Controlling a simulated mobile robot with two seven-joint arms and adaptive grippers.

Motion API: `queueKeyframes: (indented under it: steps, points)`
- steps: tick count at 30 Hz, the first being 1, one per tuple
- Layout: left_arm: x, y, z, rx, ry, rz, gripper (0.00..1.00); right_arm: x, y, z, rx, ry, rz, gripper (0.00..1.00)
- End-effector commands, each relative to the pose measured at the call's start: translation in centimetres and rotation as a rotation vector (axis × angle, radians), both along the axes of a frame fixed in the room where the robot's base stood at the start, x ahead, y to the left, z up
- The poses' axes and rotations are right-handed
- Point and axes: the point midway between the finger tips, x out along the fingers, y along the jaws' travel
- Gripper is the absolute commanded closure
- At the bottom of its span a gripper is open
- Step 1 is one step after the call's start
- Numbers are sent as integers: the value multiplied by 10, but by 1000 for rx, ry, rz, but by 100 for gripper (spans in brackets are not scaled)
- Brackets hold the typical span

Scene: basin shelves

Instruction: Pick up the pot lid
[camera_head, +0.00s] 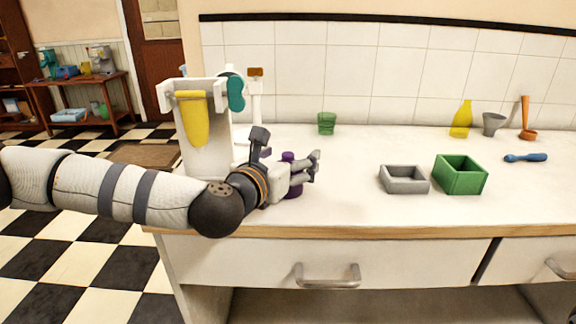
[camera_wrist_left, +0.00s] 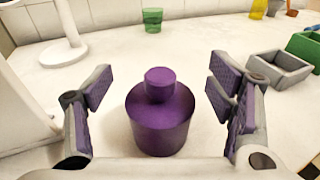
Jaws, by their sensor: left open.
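The pot lid appears to be the purple piece with a round knob (camera_wrist_left: 160,115), standing on the white counter in the left wrist view. In the head view it shows only partly (camera_head: 290,188), behind my left gripper (camera_head: 315,165). My right gripper is in neither view.
A green glass (camera_head: 327,123) is behind. A grey box (camera_head: 404,180) and a green box (camera_head: 460,176) sit to the right. Counter between gripper and grey box is clear.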

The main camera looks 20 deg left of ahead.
Motion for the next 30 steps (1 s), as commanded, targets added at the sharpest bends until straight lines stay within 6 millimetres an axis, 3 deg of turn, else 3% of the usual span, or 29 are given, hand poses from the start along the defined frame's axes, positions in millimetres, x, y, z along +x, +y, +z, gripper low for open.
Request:
queueKeyframes:
  steps: [2,3,10,23,26,30]
  points:
    - [0,0,0,0,0,0,25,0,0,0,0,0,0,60]
    - [0,0,0,0,0,0,29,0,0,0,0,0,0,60]
    - [-1,0,0,1,0,0,81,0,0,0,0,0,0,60]
    - [-1,0,8,0,-2,1,81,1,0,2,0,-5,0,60]
    - [-1,0,27,0,-8,1,81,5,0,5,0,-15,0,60]
    - [-2,0,79,0,-18,0,81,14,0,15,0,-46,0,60]
